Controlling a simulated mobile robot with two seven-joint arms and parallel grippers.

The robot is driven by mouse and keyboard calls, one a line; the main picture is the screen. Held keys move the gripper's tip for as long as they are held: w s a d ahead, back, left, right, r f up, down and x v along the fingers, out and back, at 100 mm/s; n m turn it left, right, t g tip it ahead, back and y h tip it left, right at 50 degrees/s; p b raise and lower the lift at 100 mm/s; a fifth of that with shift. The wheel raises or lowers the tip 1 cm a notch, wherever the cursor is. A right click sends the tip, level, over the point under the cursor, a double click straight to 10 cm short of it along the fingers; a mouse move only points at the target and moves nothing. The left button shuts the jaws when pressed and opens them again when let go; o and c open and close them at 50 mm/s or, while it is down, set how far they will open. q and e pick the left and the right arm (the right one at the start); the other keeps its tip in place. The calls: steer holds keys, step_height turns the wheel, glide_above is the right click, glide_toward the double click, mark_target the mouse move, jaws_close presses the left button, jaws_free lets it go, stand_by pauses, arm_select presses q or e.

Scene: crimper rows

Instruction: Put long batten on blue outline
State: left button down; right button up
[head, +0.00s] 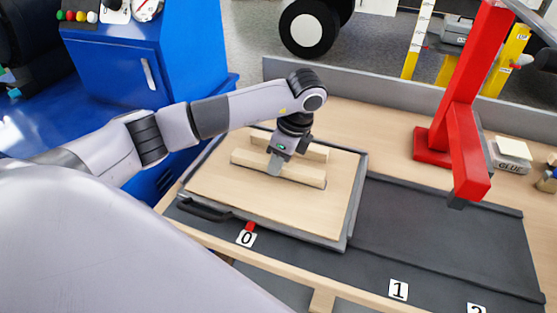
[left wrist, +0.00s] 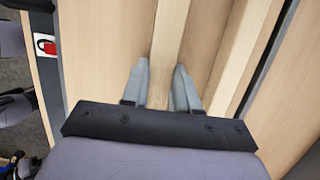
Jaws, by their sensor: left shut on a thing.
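My left gripper (head: 277,168) points down over the wooden board in the grey-rimmed tray (head: 354,205). It is shut on a pale wooden batten (head: 308,177), the nearer of two that lie roughly parallel on the board. In the left wrist view this batten (left wrist: 169,40) runs between the two fingers (left wrist: 164,88). The farther batten (head: 314,152) lies close behind it and looks somewhat shorter; it is partly hidden by my gripper. Whether the held batten touches the board is hard to tell. I see no blue outline in either view. My right gripper is not in view.
A red press (head: 462,140) stands on the bench to the right of the tray. The dark mat (head: 420,225) between them is bare. Number labels 0 (head: 246,238) and 1 (head: 398,290) sit along the front edge. A glue box (head: 510,158) lies at the far right.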

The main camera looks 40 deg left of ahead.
mark_target(292, 167)
arm_select(q)
steer(key=shift+f, duration=0.2)
steer(key=shift+f, duration=0.1)
steer(key=c, duration=0.9)
jaws_free()
steer(key=shift+o, duration=0.2)
steer(key=p+v, duration=0.1)
steer(key=v, duration=1.1)
steer(key=shift+s, duration=0.1)
